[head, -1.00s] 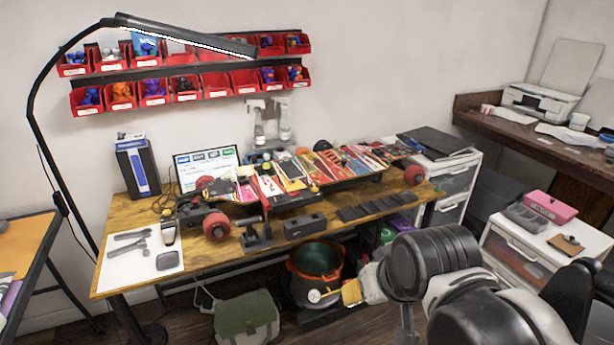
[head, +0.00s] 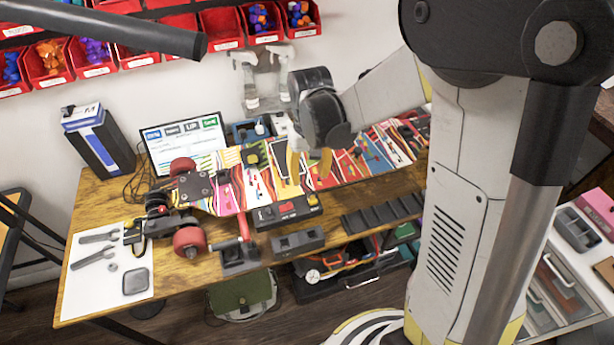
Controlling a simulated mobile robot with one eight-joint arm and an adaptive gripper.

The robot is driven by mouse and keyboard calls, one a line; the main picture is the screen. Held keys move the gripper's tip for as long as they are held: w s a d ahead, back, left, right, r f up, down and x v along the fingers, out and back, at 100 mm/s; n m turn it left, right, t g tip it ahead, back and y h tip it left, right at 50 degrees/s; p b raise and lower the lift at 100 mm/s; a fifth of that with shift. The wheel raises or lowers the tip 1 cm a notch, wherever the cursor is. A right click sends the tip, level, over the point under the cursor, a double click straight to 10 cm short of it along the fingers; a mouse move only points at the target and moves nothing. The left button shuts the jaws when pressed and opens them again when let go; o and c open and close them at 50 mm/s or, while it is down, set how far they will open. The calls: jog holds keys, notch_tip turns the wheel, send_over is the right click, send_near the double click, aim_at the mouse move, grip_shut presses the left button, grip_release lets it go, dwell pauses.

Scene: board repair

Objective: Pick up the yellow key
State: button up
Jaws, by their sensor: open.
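My gripper (head: 309,164) hangs over the middle of the skateboard deck, fingers pointing down. Its two yellowish fingers are apart, with no object visible between them. The skateboard (head: 222,165) lies upside down across the wooden table, with a colourful striped deck and red wheels. Several small dark and yellow pieces lie on the deck around and left of the fingers. I cannot tell for sure which of them is the yellow key; the gripper and the busy pattern hide part of the deck.
A monitor (head: 188,138) and a blue-white box (head: 98,140) stand behind the board. A white mat (head: 78,290) with wrenches lies at left. A black box with a red button (head: 287,210) and a dark tray (head: 383,214) are along the front. Red bins (head: 222,28) hang on the wall.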

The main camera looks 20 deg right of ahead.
aim_at(313, 193)
jog(key=f, duration=0.2)
jog(key=f+b, duration=0.1)
jog(key=shift+s+a+f, duration=0.1)
jog(key=shift+s, duration=0.15)
jog(key=f, duration=0.2)
jog(key=f+b, duration=0.1)
jog(key=f, duration=0.1)
jog(key=d+f+b, duration=0.1)
jog(key=f, duration=0.1)
jog(key=shift+s, duration=0.2)
grip_shut()
